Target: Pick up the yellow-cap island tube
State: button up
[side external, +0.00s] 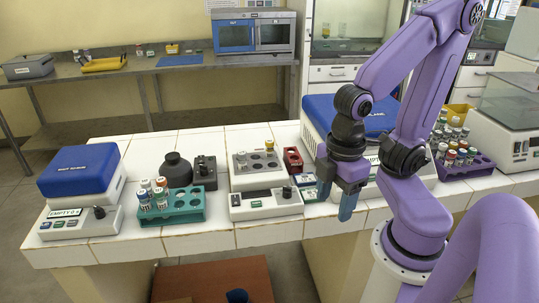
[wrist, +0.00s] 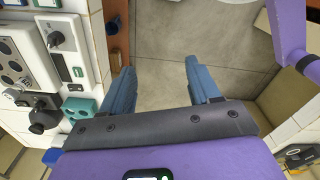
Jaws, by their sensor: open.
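A tube with a yellow cap (side external: 269,146) stands upright at the back right of a grey block with round wells (side external: 252,167) on the white-tiled island. My gripper (side external: 336,200) hangs at the island's front edge, to the right of and nearer the camera than that block. Its blue fingers point down, apart and empty. In the wrist view the spread fingers (wrist: 160,68) have bare floor between them. The block's device (wrist: 45,50) shows at the left of that view, but I cannot make out the yellow cap there.
A teal rack (side external: 185,212) with several tubes, a dark bottle (side external: 178,170) and a blue-lidded device (side external: 78,168) stand left of the block. A small red rack (side external: 293,160) is close on its right. A purple rack (side external: 470,167) with several tubes stands beyond my arm.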

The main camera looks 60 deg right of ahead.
jog(key=w+r+n, duration=0.1)
jog(key=w+r, duration=0.1)
jog(key=w, duration=0.8)
notch_tip(320, 180, up, 3)
jog(key=n, duration=0.5)
send_over(270, 141)
notch_tip(270, 141, down, 17)
jog(key=shift+r, duration=0.15)
jog(key=c, duration=1.1)
